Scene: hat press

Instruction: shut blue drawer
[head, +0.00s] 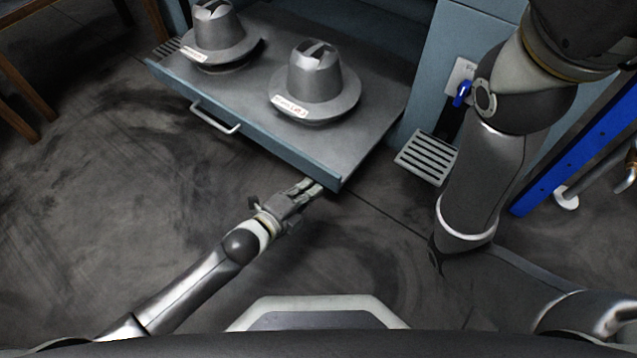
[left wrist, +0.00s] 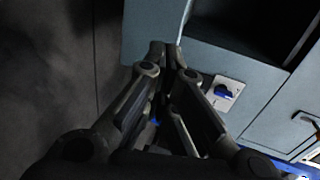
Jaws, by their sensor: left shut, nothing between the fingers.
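The blue-grey drawer (head: 250,135) stands pulled out in the head view, with a bar handle (head: 215,117) on its front. Two grey hat-shaped forms, one at the left (head: 222,35) and one at the right (head: 316,85), stand on it. My left gripper (head: 316,187) is shut and empty at the front right corner of the drawer. In the left wrist view its closed fingertips (left wrist: 166,52) overlap a pale blue panel (left wrist: 148,22), which looks like the drawer front. I cannot tell whether they touch. My right arm shows at the right, but its gripper cannot be made out.
A blue cabinet face with a blue rotary switch (head: 462,94) stands right of the drawer; the switch also shows in the left wrist view (left wrist: 222,92). A slotted grey tray (head: 427,157) juts out below it. Wooden legs (head: 25,90) stand far left. The floor before the drawer is clear.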

